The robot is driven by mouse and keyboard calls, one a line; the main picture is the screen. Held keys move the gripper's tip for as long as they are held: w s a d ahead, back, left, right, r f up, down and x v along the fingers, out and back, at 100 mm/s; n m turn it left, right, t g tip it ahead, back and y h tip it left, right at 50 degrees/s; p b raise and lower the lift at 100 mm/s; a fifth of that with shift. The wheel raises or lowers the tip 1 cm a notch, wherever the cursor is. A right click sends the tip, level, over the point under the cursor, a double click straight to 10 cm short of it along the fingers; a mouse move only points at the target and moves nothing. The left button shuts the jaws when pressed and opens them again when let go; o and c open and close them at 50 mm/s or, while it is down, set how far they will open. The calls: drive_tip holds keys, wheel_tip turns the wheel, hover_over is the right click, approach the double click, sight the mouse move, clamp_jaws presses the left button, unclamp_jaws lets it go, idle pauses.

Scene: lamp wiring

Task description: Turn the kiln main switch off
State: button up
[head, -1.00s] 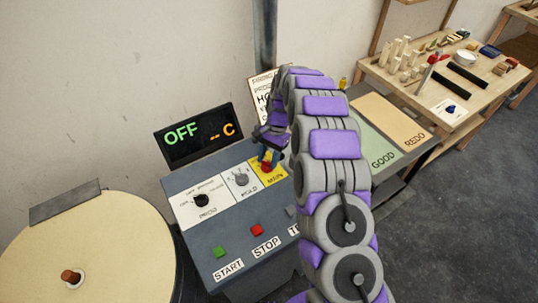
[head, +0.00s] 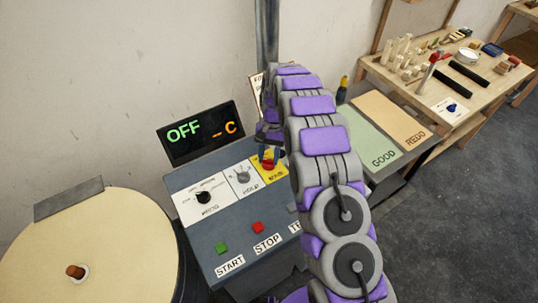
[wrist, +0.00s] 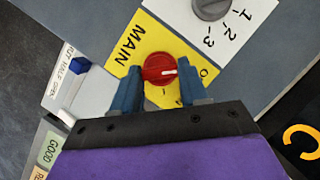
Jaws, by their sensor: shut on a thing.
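The kiln main switch is a red round knob (wrist: 158,68) on a yellow plate (wrist: 124,62) marked MAIN. Its white pointer mark faces right in the wrist view, toward the O mark. My gripper (wrist: 160,84) has one blue finger on each side of the knob and is shut on it. In the head view, the red knob (head: 268,165) and yellow plate (head: 274,177) show at the console's upper right, partly hidden by my arm. The display (head: 200,133) reads OFF in green, with an orange dash and C.
The console (head: 212,238) also has a dark knob (head: 203,198), a grey knob (head: 243,177), a green START button (head: 222,248) and a red STOP button (head: 257,228). A round cream-topped drum (head: 110,250) stands left. GOOD and REDO boards (head: 385,158) lie right.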

drive_tip(key=o, duration=1.1)
drive_tip(key=shift+a, duration=0.15)
drive_tip(key=shift+c, duration=0.2)
drive_tip(key=p+v, duration=1.1)
drive_tip(key=v, duration=0.6)
drive_tip(key=shift+p, duration=0.35)
drive_tip(key=shift+r, duration=0.1)
